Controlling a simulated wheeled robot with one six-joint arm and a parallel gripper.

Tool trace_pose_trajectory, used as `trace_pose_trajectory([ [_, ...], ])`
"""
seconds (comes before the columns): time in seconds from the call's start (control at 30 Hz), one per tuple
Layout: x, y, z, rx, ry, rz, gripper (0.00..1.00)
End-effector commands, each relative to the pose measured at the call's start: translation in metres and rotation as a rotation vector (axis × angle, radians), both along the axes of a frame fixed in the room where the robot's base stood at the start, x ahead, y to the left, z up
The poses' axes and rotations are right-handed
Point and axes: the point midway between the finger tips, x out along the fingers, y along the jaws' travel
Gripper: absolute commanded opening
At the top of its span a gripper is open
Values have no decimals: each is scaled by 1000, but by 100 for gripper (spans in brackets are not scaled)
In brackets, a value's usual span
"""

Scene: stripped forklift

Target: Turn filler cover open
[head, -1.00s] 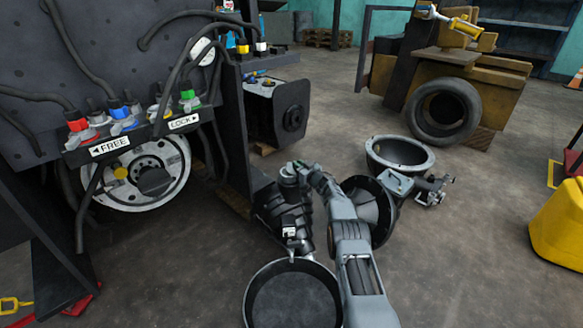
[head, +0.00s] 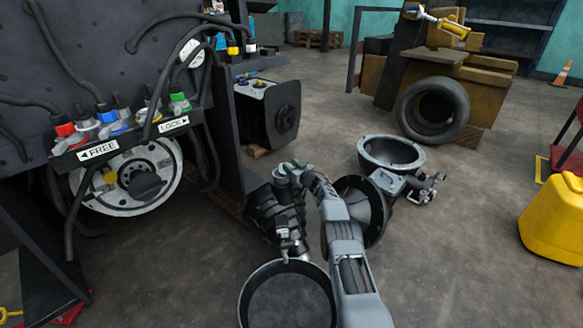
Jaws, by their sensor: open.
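On the left of the head view, a round light-grey disc (head: 158,157) is set low in the dark forklift body. It carries a small yellow cap (head: 109,178) at its left and a dark knob-like piece (head: 146,186) near its middle. I cannot tell for certain which of these is the filler cover. My gripper (head: 292,246) is at lower centre, pointing down, well to the right of the disc and apart from it. It is open; its fingers are small and partly merge with the dark parts behind them.
FREE (head: 98,151) and LOCK (head: 174,125) labels sit on a bar above the disc, among hoses and coloured connectors. A black box-shaped unit (head: 268,112) stands right of the panel. A grey bowl-shaped housing (head: 391,153), tyre (head: 433,108) and yellow container (head: 555,220) stand farther right.

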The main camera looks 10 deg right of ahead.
Motion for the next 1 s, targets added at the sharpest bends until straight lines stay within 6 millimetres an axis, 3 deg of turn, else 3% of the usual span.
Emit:
trace_pose_trajectory([
  [0.37, -14, -8, 6, 1, 6, 3, 43],
  [1.0, -102, -50, 3, 1, 2, -3, 43],
])
